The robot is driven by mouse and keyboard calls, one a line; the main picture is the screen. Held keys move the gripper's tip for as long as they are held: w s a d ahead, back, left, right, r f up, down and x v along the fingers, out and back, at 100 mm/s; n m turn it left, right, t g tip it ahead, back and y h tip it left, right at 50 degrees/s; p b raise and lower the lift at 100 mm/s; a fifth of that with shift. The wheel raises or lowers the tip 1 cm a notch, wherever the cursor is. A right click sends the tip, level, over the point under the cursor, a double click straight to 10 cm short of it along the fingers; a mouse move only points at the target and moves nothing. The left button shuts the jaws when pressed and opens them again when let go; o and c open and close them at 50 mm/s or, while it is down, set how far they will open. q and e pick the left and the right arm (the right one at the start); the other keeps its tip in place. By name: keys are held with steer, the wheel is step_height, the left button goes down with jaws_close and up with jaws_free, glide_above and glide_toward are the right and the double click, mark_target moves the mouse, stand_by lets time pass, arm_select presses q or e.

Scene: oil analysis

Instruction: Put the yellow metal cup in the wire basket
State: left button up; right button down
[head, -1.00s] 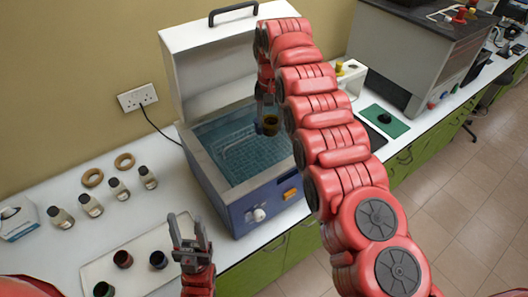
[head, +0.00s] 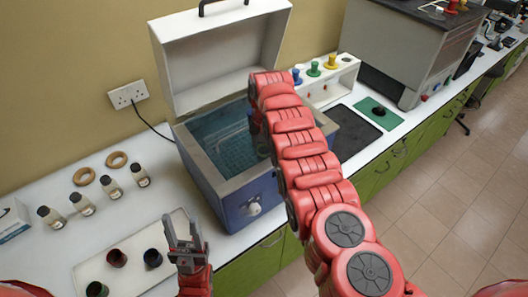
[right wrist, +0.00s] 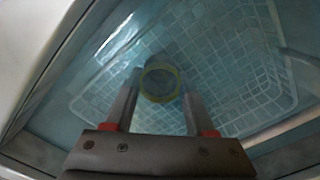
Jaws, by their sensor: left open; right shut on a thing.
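The yellow metal cup (right wrist: 160,82) shows in the right wrist view as a yellow ring between my right gripper's fingers (right wrist: 161,96). My right gripper is shut on it, down inside the water bath (head: 230,188). The wire basket (right wrist: 245,95) is a pale grid in the bath, and the cup appears over its floor; I cannot tell whether it touches. The basket also shows faintly in the head view (head: 230,152). There my right arm hides most of the right gripper and the cup. My left gripper (head: 184,228) is open and empty by the tray.
The bath's white lid (head: 215,60) stands open at the back. A white tray (head: 130,262) with several small dark cups lies at the front left. Several bottles (head: 82,204) and two rings (head: 116,160) are behind it. The bath walls surround my right gripper closely.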

steer(key=shift+f, duration=1)
steer(key=c, duration=0.7)
jaws_free()
steer(key=shift+f+b, duration=0.15)
steer(key=shift+b, duration=0.15)
steer(key=o, duration=0.5)
steer(key=shift+c, duration=0.2)
